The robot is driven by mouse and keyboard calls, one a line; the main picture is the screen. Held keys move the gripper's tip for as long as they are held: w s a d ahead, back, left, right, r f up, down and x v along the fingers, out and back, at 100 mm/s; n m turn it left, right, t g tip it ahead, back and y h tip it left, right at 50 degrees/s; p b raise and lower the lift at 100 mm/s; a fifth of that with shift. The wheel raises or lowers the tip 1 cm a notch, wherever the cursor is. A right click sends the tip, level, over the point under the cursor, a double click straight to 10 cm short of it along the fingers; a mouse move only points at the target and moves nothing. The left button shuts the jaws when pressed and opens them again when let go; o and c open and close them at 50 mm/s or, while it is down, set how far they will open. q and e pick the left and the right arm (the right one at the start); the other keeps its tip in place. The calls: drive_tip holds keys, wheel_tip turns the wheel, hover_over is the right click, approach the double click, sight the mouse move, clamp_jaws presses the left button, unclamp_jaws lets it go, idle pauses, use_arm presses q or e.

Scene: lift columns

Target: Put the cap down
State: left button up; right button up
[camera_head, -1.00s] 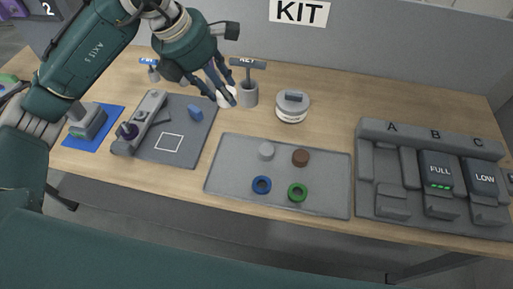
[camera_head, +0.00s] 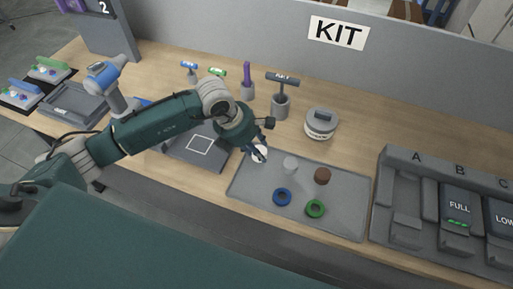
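My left gripper (camera_head: 258,153) is over the back left corner of the grey tray (camera_head: 245,190), with its fingers pointing down. It is shut on a small white piece, seemingly the cap (camera_head: 263,149), which is partly hidden by the fingers. I cannot tell whether the cap touches the tray. My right gripper is not in view.
A round white-and-grey container (camera_head: 320,123) and a T-handled tool in a grey holder (camera_head: 281,103) stand behind the tray. A battery dock (camera_head: 395,190) is at the right. A grey mat with a white square (camera_head: 199,145) lies left, partly under my arm. The tray's front left is bare.

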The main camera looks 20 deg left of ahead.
use_arm(q)
drive_tip(key=shift+f, duration=0.55)
drive_tip(key=o, duration=0.8)
drive_tip(key=shift+f, duration=0.1)
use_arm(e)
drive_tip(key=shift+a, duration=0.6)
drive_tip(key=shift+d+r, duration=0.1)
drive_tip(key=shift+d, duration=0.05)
use_arm(q)
drive_tip(key=shift+r, duration=0.25)
drive_tip(key=shift+b+v, duration=1.95)
drive_tip(key=shift+v, duration=4)
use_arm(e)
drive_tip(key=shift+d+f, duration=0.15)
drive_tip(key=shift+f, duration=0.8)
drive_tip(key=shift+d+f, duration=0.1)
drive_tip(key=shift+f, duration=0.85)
